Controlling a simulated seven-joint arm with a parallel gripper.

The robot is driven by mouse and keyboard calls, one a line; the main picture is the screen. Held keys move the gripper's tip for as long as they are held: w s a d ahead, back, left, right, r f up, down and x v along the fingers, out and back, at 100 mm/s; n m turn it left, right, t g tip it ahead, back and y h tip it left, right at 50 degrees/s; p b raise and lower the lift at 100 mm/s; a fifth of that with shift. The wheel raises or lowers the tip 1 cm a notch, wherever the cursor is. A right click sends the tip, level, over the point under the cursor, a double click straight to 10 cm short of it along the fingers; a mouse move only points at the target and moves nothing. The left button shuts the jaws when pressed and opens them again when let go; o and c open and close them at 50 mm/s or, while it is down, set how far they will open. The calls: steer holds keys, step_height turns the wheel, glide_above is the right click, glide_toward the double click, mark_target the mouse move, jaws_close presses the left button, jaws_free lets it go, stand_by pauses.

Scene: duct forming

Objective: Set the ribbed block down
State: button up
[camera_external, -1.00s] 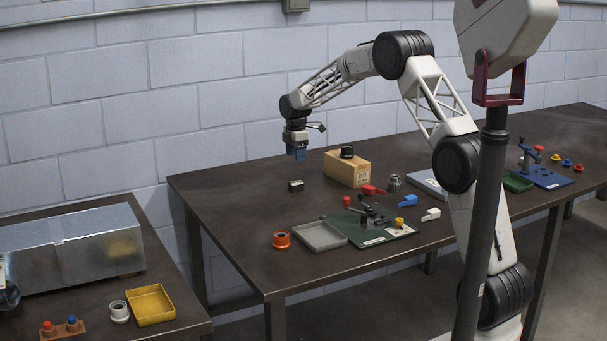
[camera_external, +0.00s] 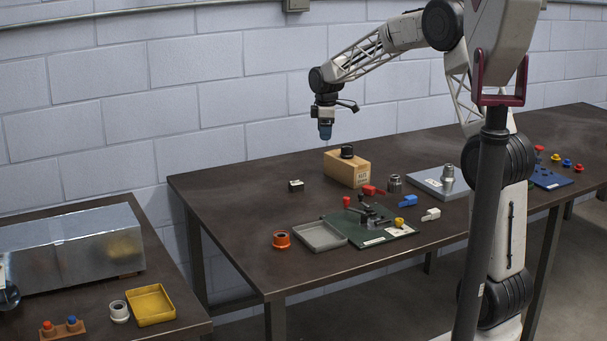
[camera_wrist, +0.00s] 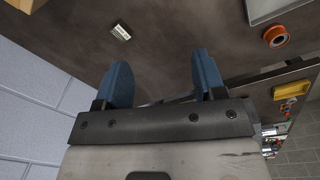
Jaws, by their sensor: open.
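The ribbed block (camera_external: 296,185), which I take to be the small dark block with a pale marking, sits on the dark table near its back left. It also shows in the wrist view (camera_wrist: 121,32), beyond the fingers and apart from them; its ribs are too small to make out. My gripper (camera_external: 325,132) hangs in the air above the table's back, higher than the block and to its right. In the wrist view the two blue fingers (camera_wrist: 160,70) are spread apart with nothing between them.
A cardboard box (camera_external: 348,168) with a black round part on top stands right of the block. A grey tray (camera_external: 320,236), an orange ring (camera_external: 281,239) and a green fixture board (camera_external: 372,225) lie nearer the front. The table left of the block is clear.

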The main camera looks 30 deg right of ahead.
steer(key=s+d+r+m, duration=0.1)
steer(key=s+r+m, duration=0.4)
steer(key=s, duration=1)
steer(key=s+d+f+m+t, duration=0.1)
steer(key=s+m, duration=0.3)
steer(key=s, duration=1.4)
steer(key=s+d+f+m, duration=0.1)
steer(key=s+m, duration=0.3)
steer(key=s, duration=1.4)
steer(key=shift+s+f+t, duration=0.3)
steer(key=shift+f+t, duration=0.1)
steer(key=shift+f, duration=0.15)
steer(key=shift+d, duration=0.1)
